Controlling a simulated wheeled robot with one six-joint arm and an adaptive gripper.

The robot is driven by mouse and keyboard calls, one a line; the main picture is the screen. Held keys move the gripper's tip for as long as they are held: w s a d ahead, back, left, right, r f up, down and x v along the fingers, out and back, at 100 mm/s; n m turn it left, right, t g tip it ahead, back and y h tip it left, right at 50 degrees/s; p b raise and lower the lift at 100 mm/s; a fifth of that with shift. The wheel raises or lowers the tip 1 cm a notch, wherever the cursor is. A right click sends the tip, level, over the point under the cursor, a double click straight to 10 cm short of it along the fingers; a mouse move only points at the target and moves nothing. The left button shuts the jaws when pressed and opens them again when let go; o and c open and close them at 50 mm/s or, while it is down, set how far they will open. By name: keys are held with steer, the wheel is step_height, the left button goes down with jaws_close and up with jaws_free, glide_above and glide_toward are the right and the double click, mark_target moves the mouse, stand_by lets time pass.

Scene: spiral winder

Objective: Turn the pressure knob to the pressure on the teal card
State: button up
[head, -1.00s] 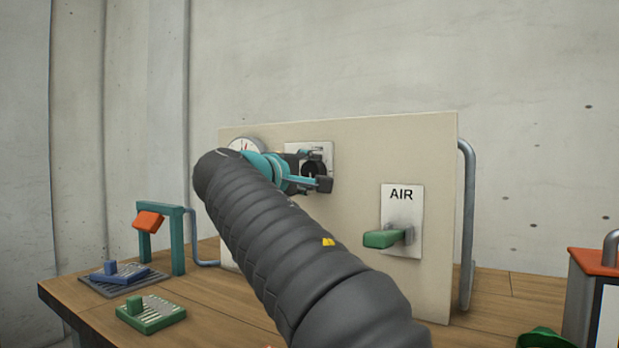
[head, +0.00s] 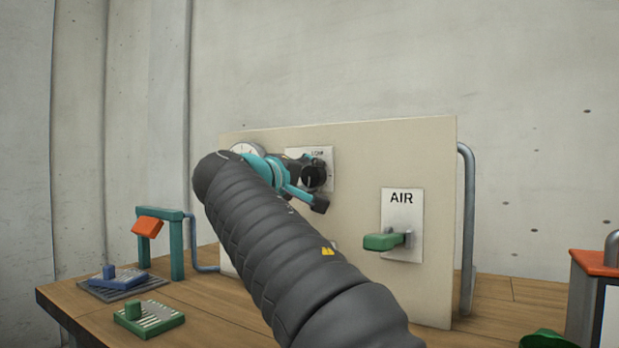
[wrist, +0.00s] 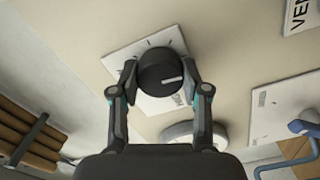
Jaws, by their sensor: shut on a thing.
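The black pressure knob (wrist: 158,70) has a short white mark and sits on a white plate (wrist: 150,105) with tick marks. My gripper (wrist: 157,73) has one finger on each side of the knob and is shut on it. In the head view the knob (head: 314,177) is partly covered by my gripper (head: 306,186), and the plate (head: 323,158) shows behind it. A round white gauge (head: 246,150) is left of the knob, mostly hidden by my arm. I cannot read its value. I see no teal card in these frames.
The beige panel (head: 390,150) also carries an AIR plate (head: 402,210) with a green lever (head: 384,241). A teal stand with an orange flap (head: 147,226), a blue block (head: 118,276) and a green block (head: 148,317) are at the left on the wooden table (head: 85,307).

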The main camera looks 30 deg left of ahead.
steer(key=o, duration=1.1)
steer(key=shift+f, duration=0.1)
steer(key=shift+o, duration=0.2)
steer(key=shift+s, duration=0.1)
steer(key=s+a, duration=0.1)
steer(key=s, duration=1)
steer(key=shift+s, duration=0.4)
steer(key=shift+s, duration=0.1)
